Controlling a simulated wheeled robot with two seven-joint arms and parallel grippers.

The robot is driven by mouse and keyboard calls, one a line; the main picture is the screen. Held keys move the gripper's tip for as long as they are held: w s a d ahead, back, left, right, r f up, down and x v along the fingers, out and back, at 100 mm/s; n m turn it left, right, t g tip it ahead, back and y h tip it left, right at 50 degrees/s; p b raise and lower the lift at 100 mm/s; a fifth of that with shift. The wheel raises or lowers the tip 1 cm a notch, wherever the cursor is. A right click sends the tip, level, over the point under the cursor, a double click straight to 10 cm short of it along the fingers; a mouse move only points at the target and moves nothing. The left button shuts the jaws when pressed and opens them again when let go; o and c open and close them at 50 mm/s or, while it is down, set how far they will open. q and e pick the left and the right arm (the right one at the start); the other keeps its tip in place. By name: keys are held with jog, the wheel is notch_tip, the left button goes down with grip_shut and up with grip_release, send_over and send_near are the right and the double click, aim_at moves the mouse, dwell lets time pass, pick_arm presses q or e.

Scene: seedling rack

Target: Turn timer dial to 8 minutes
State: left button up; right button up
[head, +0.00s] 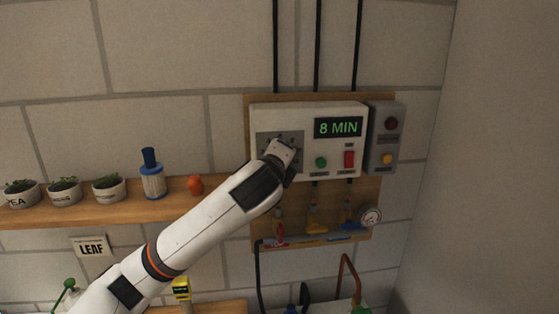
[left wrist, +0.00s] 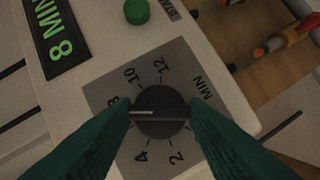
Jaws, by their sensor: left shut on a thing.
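The white timer box (head: 308,112) hangs on a wooden board on the wall. Its display (head: 338,127) reads "8 MIN" in green, and the display also shows in the left wrist view (left wrist: 57,34). The black timer dial (left wrist: 160,122) sits on a grey plate (left wrist: 112,92) with numbers around it. My left gripper (left wrist: 160,113) is shut on the dial, one green finger on each side of it. The dial's pale line points to the left in the left wrist view. In the head view my left gripper (head: 281,152) hides the dial. My right gripper is not in view.
A green button (head: 321,162) and a red switch (head: 349,159) sit right of the dial. A grey box (head: 385,137) with round lamps is beside the timer. Pipes with valves and a gauge (head: 371,217) are below. A shelf (head: 80,211) with potted seedlings is at left.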

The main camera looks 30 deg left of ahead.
pick_arm(q)
jog(key=shift+m+g, duration=0.4)
jog(key=shift+m, duration=0.4)
jog(key=shift+f, duration=0.1)
jog(key=o, duration=1)
jog(key=b+v, duration=0.2)
jog(key=v, duration=0.4)
jog(key=b+v, duration=0.1)
jog(key=v, duration=0.5)
jog(key=shift+w+d+b, duration=0.1)
jog(key=shift+d+b, duration=0.15)
jog(key=shift+b, duration=0.1)
